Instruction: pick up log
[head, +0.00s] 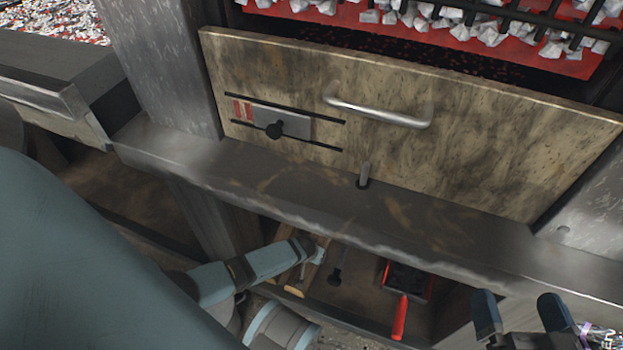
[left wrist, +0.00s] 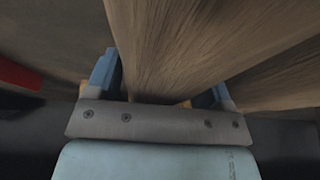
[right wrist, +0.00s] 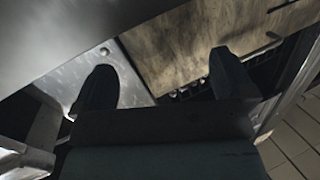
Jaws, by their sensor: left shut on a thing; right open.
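The log (left wrist: 170,45), brown with streaked grain, lies between the two blue fingers of my left gripper (left wrist: 162,82) in the left wrist view, and the gripper is shut on it. In the head view my left arm reaches under the metal ledge, where a wooden log (head: 297,289) shows beside it; the left fingers are mostly hidden there. A second wooden piece (left wrist: 275,75) lies close on the right in the left wrist view. My right gripper (head: 520,308) is open and empty at the lower right of the head view; its spread fingers (right wrist: 160,85) also show in the right wrist view.
A metal ledge (head: 440,225) runs above the low shelf. Above it stands a stained panel (head: 480,140) with a handle (head: 378,112), below a grill with pale coals (head: 440,15). A red-handled tool (head: 400,318) lies on the shelf, right of the logs.

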